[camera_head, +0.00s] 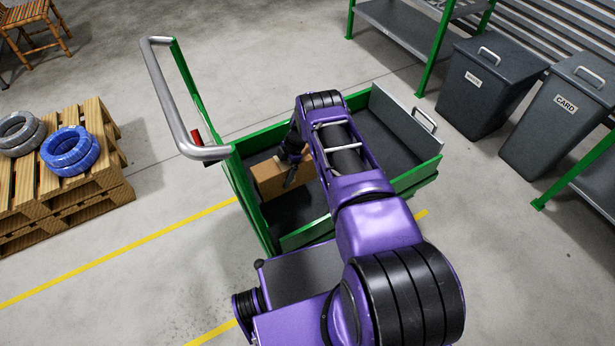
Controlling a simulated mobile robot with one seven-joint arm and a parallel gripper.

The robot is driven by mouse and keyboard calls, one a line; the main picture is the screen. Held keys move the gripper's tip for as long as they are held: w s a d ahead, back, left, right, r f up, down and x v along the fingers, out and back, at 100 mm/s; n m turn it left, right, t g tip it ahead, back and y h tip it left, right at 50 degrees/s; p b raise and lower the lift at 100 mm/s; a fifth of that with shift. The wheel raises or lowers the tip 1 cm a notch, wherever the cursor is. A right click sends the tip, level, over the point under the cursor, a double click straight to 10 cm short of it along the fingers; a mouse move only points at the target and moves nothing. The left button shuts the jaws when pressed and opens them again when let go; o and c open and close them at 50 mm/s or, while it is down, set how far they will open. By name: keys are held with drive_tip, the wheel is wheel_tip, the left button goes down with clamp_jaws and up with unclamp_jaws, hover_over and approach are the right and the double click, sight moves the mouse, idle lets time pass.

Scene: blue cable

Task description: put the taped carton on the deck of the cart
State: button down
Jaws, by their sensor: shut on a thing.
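The brown carton (269,182) is within the green-framed cart (229,171), at the left part of its dark deck (297,212). My gripper (291,175) reaches down into the cart and is shut on the carton at its right part. My purple arm crosses over the cart and hides the carton's right end and the middle of the deck. I cannot tell whether the carton's underside touches the deck. The tape on the carton is not clear at this size.
Green sides and a grey end panel (400,120) bound the deck. A grey push handle (171,100) rises at the left. Pallets (100,190) with cable coils (70,150) stand at the left. Dark bins (487,90) and shelving (400,25) stand at the right. Floor between pallets and cart is clear.

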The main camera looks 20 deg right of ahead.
wheel_tip(320, 180, down, 8)
drive_tip(key=b, duration=0.3)
drive_tip(key=shift+f, duration=0.15)
unclamp_jaws()
drive_tip(key=p+v, duration=0.3)
drive_tip(key=v, duration=0.9)
idle(0.3)
